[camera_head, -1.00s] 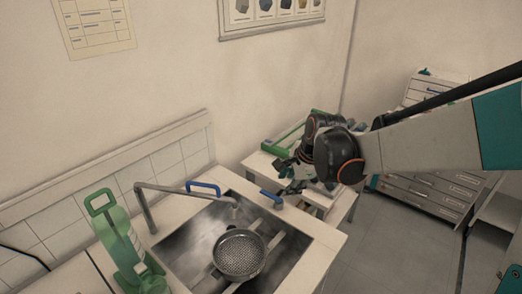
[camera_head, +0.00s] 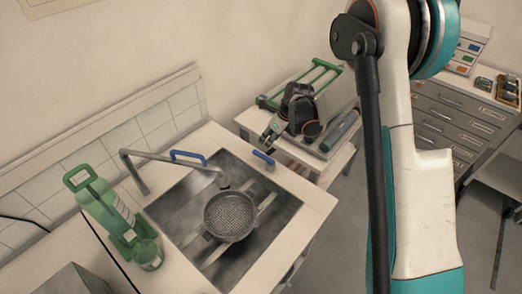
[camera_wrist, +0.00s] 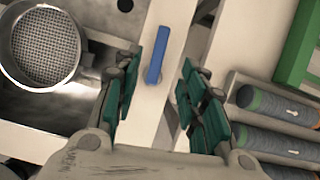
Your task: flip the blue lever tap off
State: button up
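A blue lever (camera_head: 263,157) stands on the worktop at the right edge of the sink. In the wrist view the blue lever (camera_wrist: 157,55) lies ahead between the two fingers, with a gap on each side. A second blue handle (camera_head: 188,157) is at the back of the sink, beside the grey spout (camera_head: 170,157). My gripper (camera_head: 272,134) is just beyond the right lever in the head view. In the wrist view my gripper (camera_wrist: 160,78) is open and empty, its green-padded fingers apart. I cannot tell whether either finger touches the lever.
A round strainer (camera_head: 229,216) sits over the sink (camera_head: 185,205). A green bottle (camera_head: 112,215) stands left. A side table (camera_head: 250,120) holds a green rack (camera_head: 300,84) and dark cylinders, close to my gripper's right in the wrist view. Grey drawers (camera_head: 455,115) are at right.

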aim_at(259, 153)
jog(key=b+x, duration=0.2)
jog(key=x, duration=1)
jog(key=shift+r, duration=0.1)
jog(key=shift+c, duration=0.5)
